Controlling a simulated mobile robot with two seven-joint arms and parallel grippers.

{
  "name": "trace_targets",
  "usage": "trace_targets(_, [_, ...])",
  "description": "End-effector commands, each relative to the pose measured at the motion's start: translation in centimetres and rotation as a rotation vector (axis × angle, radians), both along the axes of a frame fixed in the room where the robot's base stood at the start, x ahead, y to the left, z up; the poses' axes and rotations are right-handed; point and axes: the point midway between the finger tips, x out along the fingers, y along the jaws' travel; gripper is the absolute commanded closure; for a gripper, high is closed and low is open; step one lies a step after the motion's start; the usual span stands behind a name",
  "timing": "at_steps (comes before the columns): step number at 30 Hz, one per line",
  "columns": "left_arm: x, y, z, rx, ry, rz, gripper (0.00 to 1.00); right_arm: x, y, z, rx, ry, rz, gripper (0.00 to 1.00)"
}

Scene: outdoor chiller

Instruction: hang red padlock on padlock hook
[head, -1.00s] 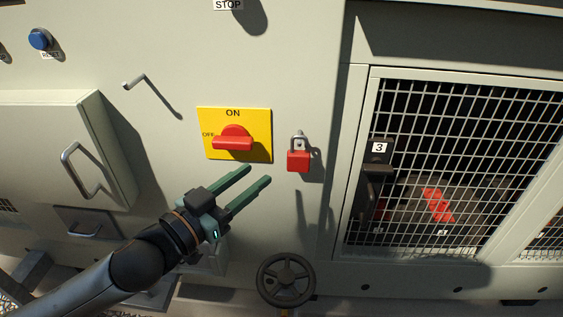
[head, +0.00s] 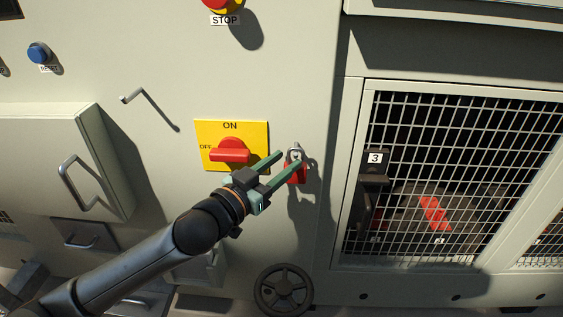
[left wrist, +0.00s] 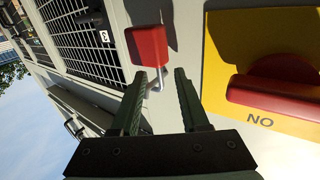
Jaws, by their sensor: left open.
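The red padlock (head: 298,175) hangs by its shackle from a small fitting on the panel, right of the yellow switch plate. In the left wrist view the padlock's red body (left wrist: 149,45) is just beyond the fingertips, and its grey shackle shows near the gap between them. My left gripper (head: 290,157) is open and reaches up to the padlock, its fingers partly covering it in the head view. Its two green fingers (left wrist: 162,74) also show apart in the left wrist view. A bent metal hook (head: 130,97) sticks out of the panel at upper left. My right gripper is not in view.
The red rotary switch (head: 230,151) on its yellow plate (head: 230,126) is close left of the gripper. A mesh door (head: 450,170) is to the right. A handwheel (head: 284,289) is below. A boxy cover with a handle (head: 50,150) protrudes at left.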

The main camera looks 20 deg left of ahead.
Motion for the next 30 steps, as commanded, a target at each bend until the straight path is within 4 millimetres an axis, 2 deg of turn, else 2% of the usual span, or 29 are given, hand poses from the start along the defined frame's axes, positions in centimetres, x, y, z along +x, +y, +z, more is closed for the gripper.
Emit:
trace_targets(8, [0.1,-0.05,-0.03,0.0,0.0,0.0,0.55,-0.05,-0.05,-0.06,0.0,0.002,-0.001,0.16])
trace_targets(20, [0.07,-0.03,-0.03,0.0,0.001,0.0,0.99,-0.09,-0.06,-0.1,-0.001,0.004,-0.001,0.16])
trace_targets(30, [0.08,-0.02,-0.04,0.0,0.001,0.0,1.0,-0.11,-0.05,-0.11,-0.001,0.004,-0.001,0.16])
